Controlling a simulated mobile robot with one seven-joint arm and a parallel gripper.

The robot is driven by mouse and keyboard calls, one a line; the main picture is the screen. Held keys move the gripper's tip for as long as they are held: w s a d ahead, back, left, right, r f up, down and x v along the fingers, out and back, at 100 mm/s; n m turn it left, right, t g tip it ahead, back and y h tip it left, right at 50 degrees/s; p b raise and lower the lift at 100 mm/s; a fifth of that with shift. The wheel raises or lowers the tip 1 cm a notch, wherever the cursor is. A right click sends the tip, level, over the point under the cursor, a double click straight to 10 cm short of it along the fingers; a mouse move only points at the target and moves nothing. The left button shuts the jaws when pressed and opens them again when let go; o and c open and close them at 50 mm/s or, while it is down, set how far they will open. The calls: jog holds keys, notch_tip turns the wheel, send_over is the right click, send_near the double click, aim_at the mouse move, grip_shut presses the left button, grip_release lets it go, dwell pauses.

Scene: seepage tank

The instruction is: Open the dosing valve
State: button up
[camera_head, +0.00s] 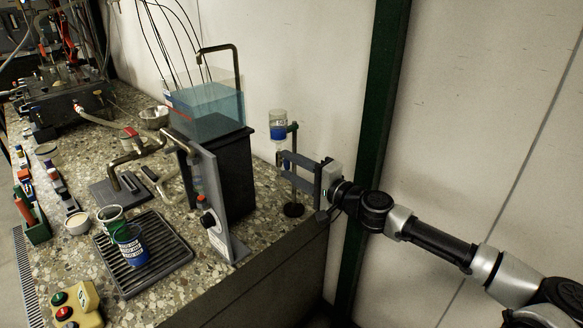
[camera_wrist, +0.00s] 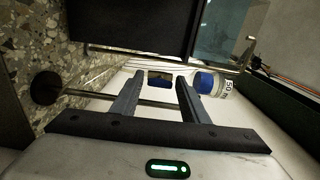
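A small bottle with a blue band (camera_head: 277,127) is held on a thin stand (camera_head: 293,211) at the right of the bench. The bottle also shows in the wrist view (camera_wrist: 209,84). My gripper (camera_head: 281,158) is at the stand, just below the bottle, with its fingers apart. In the wrist view, a small blue part in a dark surround (camera_wrist: 160,77) shows between the fingertips, beside the bottle. I cannot tell whether this is the dosing valve or whether the fingers touch it. The valve's setting cannot be made out.
A water tank (camera_head: 206,108) on a black stand (camera_head: 226,175) is left of my gripper. Beakers (camera_head: 131,246) sit on a drain grate. A green post and wall are close on the right.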

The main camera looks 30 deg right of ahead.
jog(key=shift+o, duration=0.6)
jog(key=shift+s+d, duration=0.1)
jog(key=shift+s, duration=0.1)
jog(key=p+v, duration=0.2)
jog(key=v, duration=1.5)
jog(key=shift+r, duration=0.1)
